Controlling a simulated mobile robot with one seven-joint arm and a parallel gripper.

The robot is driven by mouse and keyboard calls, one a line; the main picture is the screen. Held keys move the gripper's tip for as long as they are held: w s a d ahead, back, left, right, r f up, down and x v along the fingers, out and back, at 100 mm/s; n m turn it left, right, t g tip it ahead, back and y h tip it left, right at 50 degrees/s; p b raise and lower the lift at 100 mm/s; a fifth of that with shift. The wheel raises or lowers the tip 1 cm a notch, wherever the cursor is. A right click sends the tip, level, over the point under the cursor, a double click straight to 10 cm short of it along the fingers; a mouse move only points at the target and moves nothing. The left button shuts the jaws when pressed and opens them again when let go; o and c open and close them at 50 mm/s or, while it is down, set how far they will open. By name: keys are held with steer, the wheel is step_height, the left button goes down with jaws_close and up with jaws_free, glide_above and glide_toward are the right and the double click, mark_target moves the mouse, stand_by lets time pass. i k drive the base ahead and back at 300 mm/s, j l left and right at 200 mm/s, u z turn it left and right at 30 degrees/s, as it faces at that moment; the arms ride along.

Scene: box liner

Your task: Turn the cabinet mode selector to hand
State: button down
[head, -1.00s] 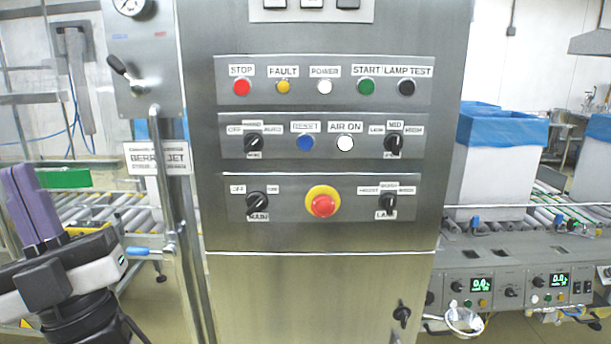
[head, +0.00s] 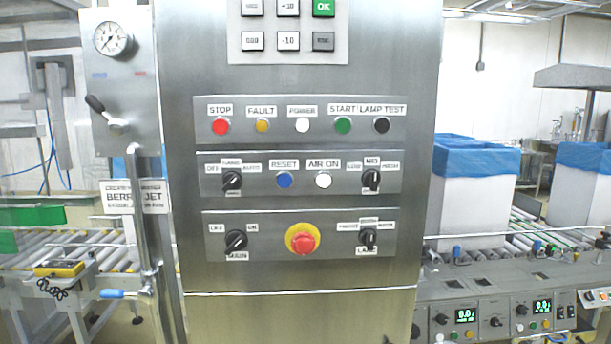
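The cabinet (head: 300,80) is a tall steel box facing me. In its middle row, at the left, a black rotary selector (head: 232,180) has small labels around it: one at its left reads like OFF, one above looks like HAND, one at its right looks like AUTO, and a smaller one sits below. My gripper is not in view.
Nearby on the cabinet are a similar selector (head: 371,180), the main switch (head: 236,241), a lane selector (head: 367,239) and a red emergency stop (head: 303,239). A pipe with a blue-handled valve (head: 125,294) stands left. A roller conveyor with white boxes (head: 472,195) is right.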

mark_target(232, 181)
steer(key=j+z, duration=0.15)
steer(key=z, duration=0.2)
steer(key=j+z, duration=0.2)
steer(key=z, duration=0.15)
steer(key=j+z, duration=0.2)
steer(key=z, duration=0.15)
steer(key=i, duration=0.05)
